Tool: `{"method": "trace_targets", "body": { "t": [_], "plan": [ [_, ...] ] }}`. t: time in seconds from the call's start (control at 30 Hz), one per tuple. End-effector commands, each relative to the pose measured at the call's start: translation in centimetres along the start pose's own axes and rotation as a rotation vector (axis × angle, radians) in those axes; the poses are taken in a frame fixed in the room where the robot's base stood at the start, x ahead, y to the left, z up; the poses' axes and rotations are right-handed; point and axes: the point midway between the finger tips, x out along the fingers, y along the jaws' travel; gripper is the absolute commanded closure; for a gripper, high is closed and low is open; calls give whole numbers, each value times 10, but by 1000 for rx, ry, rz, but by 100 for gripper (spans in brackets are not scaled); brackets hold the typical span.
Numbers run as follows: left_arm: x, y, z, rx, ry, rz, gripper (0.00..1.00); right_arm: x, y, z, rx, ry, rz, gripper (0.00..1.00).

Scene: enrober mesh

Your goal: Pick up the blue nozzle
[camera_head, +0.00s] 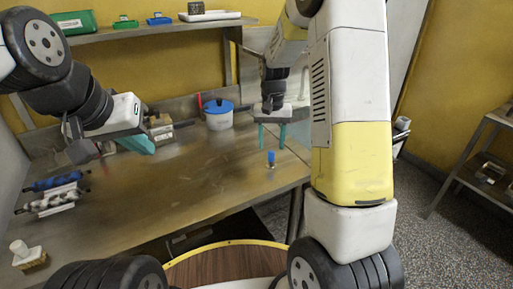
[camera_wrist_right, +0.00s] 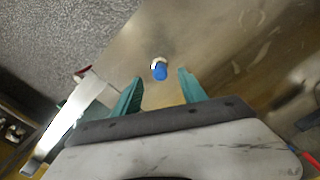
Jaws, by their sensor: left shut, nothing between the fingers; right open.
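The blue nozzle (camera_head: 271,158) stands upright near the right edge of the metal table. In the right wrist view the blue nozzle (camera_wrist_right: 159,70) shows a blue top and a pale part behind it, ahead of and between the fingertips. My right gripper (camera_head: 271,147), with teal fingers, is open and above the nozzle in the head view; its fingers also show in the right wrist view (camera_wrist_right: 160,82). They appear not to touch the nozzle. My left gripper (camera_head: 146,147) is shut and empty, over the left back of the table.
The metal table (camera_head: 190,185) is largely clear in the middle. A pot with a blue lid (camera_head: 218,115) stands at the back. Blue and patterned rollers (camera_head: 55,180) lie at the left. A brush (camera_head: 25,252) is at the front left. A shelf (camera_head: 150,31) is above the back.

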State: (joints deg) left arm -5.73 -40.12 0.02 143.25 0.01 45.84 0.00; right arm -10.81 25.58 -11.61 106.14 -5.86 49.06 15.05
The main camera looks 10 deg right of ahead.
Motion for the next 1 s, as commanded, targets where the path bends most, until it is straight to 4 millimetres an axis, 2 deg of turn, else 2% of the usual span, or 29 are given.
{"method": "trace_targets", "body": {
  "t": [0.4,0.67,0.7,0.93,1.0],
  "plan": [
    [0,0,0,0,0,0,100,55,0,-1,-1,-1,0,50],
    [0,0,0,0,0,0,100,59,0,-2,-1,2,-1,50],
    [0,0,0,0,0,0,100,59,0,-2,-1,2,-1,52],
    [0,0,0,0,0,0,100,58,0,-2,-1,2,-1,98],
    [0,0,0,0,0,0,100,58,0,-2,-1,2,-1,100]
  ]
}}
